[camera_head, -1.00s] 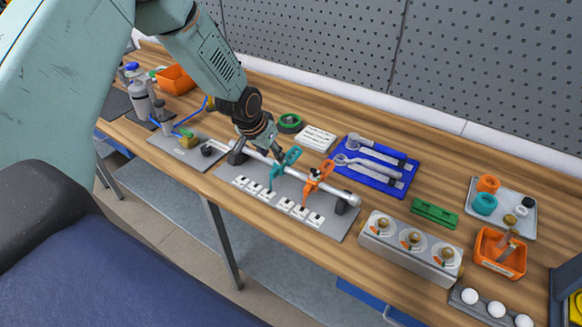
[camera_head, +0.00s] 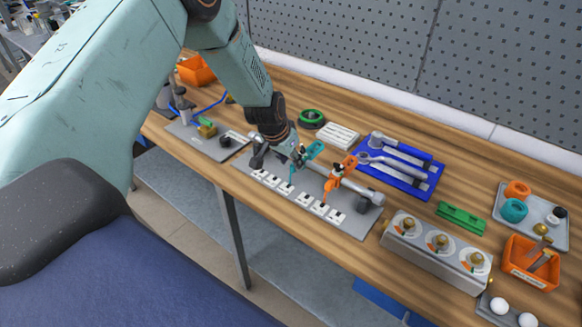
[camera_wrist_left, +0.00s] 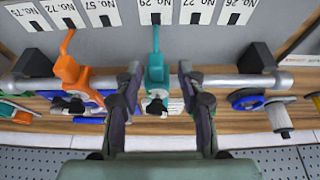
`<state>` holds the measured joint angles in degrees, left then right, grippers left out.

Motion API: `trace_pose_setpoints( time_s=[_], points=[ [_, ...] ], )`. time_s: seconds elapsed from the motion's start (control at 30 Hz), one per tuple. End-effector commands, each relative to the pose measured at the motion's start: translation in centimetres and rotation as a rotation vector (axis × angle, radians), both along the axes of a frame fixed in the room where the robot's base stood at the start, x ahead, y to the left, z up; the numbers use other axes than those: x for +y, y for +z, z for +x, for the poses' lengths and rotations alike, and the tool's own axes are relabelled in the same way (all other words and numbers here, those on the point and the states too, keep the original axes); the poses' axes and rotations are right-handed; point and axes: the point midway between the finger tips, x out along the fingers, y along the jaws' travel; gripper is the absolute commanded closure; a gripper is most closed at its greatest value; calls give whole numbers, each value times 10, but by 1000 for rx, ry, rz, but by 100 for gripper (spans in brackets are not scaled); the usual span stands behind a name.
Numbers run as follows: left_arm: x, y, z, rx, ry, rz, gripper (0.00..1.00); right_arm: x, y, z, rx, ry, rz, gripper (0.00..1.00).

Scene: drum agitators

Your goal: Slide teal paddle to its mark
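The teal paddle (camera_head: 315,149) hangs on a pale rod (camera_head: 361,187) above a grey plate (camera_head: 358,228) with a row of white number cards (camera_head: 303,199). An orange paddle (camera_head: 335,181) is on the same rod to its right. My left gripper (camera_head: 300,154) is at the teal paddle. In the left wrist view its fingers (camera_wrist_left: 159,68) are apart, one on each side of the teal paddle (camera_wrist_left: 155,74), with gaps visible. The paddle's thin pointer ends at a card near the middle of the row. The orange paddle (camera_wrist_left: 70,76) is outside the fingers, to the left. My right gripper is not in view.
Dark blocks (camera_wrist_left: 256,58) hold the rod at both ends. A blue tool tray (camera_head: 425,182) lies behind the rod. A box with several dials (camera_head: 437,252) stands to the right. A pegboard wall backs the bench.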

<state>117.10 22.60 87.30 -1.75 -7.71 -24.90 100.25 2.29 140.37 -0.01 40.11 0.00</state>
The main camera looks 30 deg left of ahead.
Motion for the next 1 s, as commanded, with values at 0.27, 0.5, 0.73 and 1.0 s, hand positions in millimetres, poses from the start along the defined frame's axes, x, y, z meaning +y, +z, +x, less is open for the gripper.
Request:
trace_pose_setpoints(
  time_s=[0.27,0.5,0.73,1.0],
  points=[
    [-1,-10,5,-1,-1,0,60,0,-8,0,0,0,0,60],
    [-1,-9,5,-1,-1,0,62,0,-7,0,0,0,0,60],
    [-1,-9,5,-1,-1,0,82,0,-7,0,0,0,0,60],
    [-1,-9,5,-3,-1,1,100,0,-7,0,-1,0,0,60]
  ],
)
